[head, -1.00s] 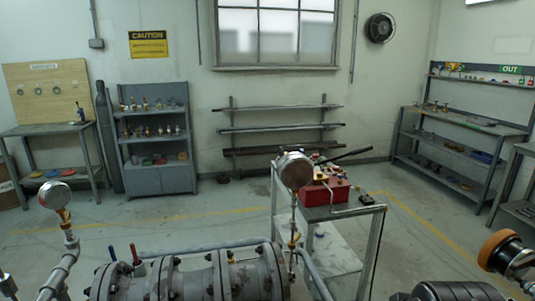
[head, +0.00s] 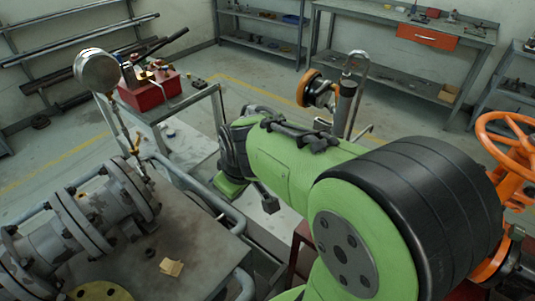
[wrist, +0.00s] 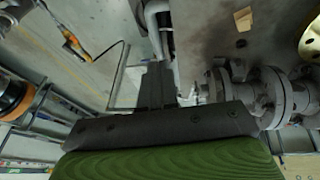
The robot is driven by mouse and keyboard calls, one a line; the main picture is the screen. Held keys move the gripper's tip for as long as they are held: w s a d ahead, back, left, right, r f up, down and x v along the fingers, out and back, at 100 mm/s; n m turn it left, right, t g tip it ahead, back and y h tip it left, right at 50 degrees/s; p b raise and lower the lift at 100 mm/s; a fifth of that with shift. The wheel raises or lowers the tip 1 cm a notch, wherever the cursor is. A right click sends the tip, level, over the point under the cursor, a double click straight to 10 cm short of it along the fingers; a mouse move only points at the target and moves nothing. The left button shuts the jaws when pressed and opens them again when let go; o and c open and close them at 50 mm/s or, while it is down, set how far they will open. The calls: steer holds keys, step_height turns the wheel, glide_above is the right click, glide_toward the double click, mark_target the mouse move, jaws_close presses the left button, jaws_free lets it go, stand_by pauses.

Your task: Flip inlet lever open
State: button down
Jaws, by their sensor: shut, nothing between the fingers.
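My gripper (wrist: 156,72) shows in the wrist view as dark fingers pressed together, with nothing between them. It is over the bench area beside the grey flanged pipe (wrist: 272,98). In the head view my green arm reaches across the middle, and I cannot pick out the fingertips clearly. The grey flanged valve assembly (head: 82,220) lies on the bench at lower left. A round pressure gauge (head: 97,70) stands on a thin pipe behind it. I cannot identify the inlet lever with certainty in either current view.
A red box pump (head: 150,92) with a long dark handle stands on a small table behind the gauge. An orange handwheel (head: 512,150) is at the right. An orange-rimmed fitting (head: 308,90) and hooked pipe stand behind my arm. Grey workbenches line the back wall.

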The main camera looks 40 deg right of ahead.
steer(key=w+d+f+n+t+h+b, duration=0.1)
steer(key=w+d+f+n+h+b, duration=0.35)
steer(key=w+d+f+n, duration=0.75)
steer(key=w+d+f+n+t+h+b, duration=0.1)
steer(key=w+d+f+n+t+h, duration=0.1)
steer(key=w+d+f+n+h, duration=0.9)
steer(key=w+d+f+m+y+b, duration=0.2)
steer(key=w+d+f+y+b, duration=0.1)
steer(key=d, duration=0.5)
steer(key=shift+w+d+f+b, duration=0.35)
steer(key=shift+w+f+b, duration=0.35)
steer(key=shift+f+b, duration=0.35)
steer(key=shift+w, duration=0.1)
